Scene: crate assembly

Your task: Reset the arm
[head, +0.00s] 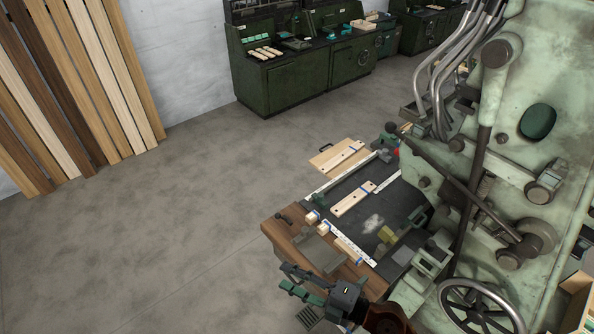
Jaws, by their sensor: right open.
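My right gripper (284,278) is at the bottom centre of the head view, with dark and green fingers spread apart. It is open, and nothing shows between the fingers. It points left, in front of the near edge of a wooden workbench (286,236). From this angle I cannot tell how high it is above the bench or floor. My left gripper is not in view.
A dark work surface with wooden slats (352,198) and small wood blocks (312,217) lies beyond my gripper. A large green machine (535,150) stands at right. Planks (75,90) lean on the left wall. Green cabinets (290,80) stand behind. Floor at left is clear.

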